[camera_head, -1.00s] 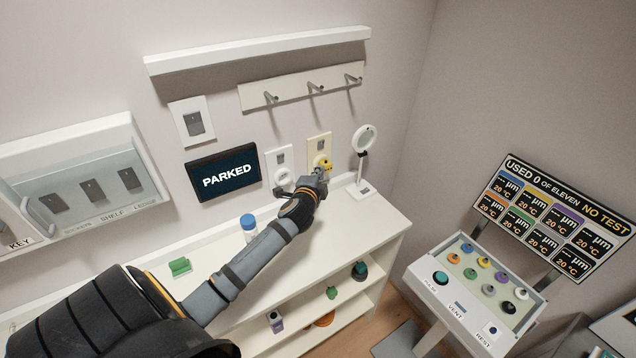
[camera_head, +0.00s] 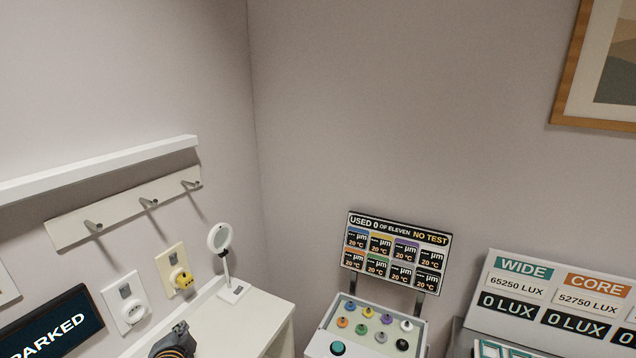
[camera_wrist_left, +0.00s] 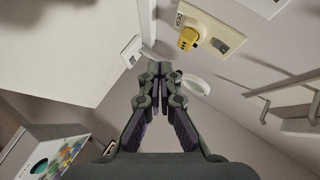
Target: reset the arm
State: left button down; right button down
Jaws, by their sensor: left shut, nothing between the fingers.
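My left gripper (camera_head: 180,332) shows at the bottom edge of the head view, over the white desk, with most of the arm cut off. It is below and apart from the yellow plug (camera_head: 181,278), which sits in the cream wall plate (camera_head: 169,263). In the left wrist view my left gripper (camera_wrist_left: 160,68) has its fingertips together with nothing between them. The yellow plug (camera_wrist_left: 188,39) is beyond the fingertips there, on the plate marked DESK. My right gripper is in neither view.
A white lamp (camera_head: 234,292) with a ring head stands at the desk's back corner. A white socket (camera_head: 127,303) and the PARKED screen (camera_head: 50,335) are left of the gripper. A button console (camera_head: 365,345) stands to the right, with lux panels (camera_head: 550,300) beyond.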

pick_arm(q)
jog(key=s+d+f+n+g+h, duration=0.2)
jog(key=s+d+f+n+g, duration=0.3)
jog(key=s, duration=0.6)
jog(key=s+d+f+n+g+h, duration=0.25)
jog(key=s+d, duration=0.45)
jog(key=s, duration=0.4)
jog(key=s+a+f+g+b, duration=0.1)
jog(key=s+f+b, duration=0.1)
jog(key=f, duration=1.5)
jog(key=s+a+f+g+b, duration=0.1)
jog(key=s+a+f+b, duration=0.15)
jog(key=f, duration=1.45)
jog(key=s+f+g+b, duration=0.1)
jog(key=s+f+b, duration=0.2)
jog(key=s+f, duration=1.3)
jog(key=shift+s+f, duration=0.3)
jog(key=shift+f, duration=0.1)
